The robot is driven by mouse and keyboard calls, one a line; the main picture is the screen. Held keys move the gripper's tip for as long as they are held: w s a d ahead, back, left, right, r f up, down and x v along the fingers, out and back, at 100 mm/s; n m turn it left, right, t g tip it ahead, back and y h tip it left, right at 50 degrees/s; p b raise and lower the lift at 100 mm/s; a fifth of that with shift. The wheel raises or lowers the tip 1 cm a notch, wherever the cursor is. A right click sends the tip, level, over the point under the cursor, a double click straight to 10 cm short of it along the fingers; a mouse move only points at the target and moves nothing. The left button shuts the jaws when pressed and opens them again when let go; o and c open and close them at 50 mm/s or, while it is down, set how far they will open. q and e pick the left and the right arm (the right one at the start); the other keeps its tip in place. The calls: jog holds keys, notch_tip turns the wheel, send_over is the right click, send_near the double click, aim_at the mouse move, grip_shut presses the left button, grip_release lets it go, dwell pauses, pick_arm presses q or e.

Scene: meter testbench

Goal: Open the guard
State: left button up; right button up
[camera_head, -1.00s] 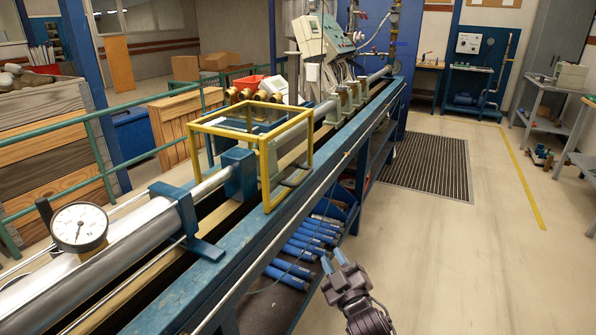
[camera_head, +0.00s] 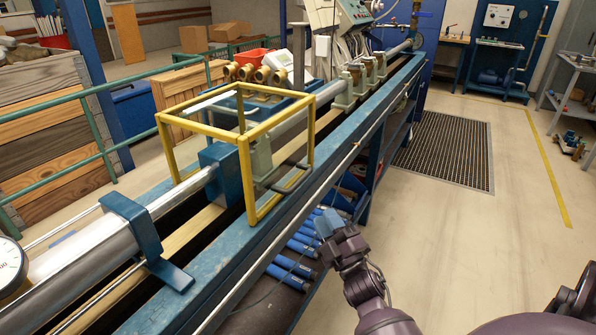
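The guard (camera_head: 242,138) is a yellow box-shaped frame on the blue test bench (camera_head: 225,262). It stands over the pipe line, with its frame upright around part of the bench. A thin dark handle-like bar (camera_head: 290,187) shows at its near right lower side. My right gripper (camera_head: 326,222) is in front of the bench, to the right of and below the guard, apart from it. It holds nothing that I can see. Its fingers overlap from this angle, so I cannot tell their gap. My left gripper is not in view.
Several blue cylinders (camera_head: 292,262) lie on the shelf under the bench. A round dial gauge (camera_head: 10,265) is at the left edge. Brass fittings (camera_head: 262,76) stand behind the guard. The floor (camera_head: 440,235) to the right is clear, with a dark grate (camera_head: 447,150).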

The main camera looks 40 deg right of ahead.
aim_at(300, 178)
jog(key=w+r+n, duration=0.1)
jog(key=w+r, duration=0.1)
jog(key=w, duration=0.1)
jog(key=w+r+n+y, duration=0.1)
jog(key=w+r, duration=0.1)
jog(key=w, duration=0.1)
jog(key=w+r+y, duration=0.1)
jog(key=w+r, duration=0.1)
jog(key=w, duration=0.1)
jog(key=shift+w+a+r+n+t+p, duration=0.2)
jog(key=shift+a+n+t+p, duration=0.1)
jog(key=shift+n+t, duration=0.1)
grip_shut()
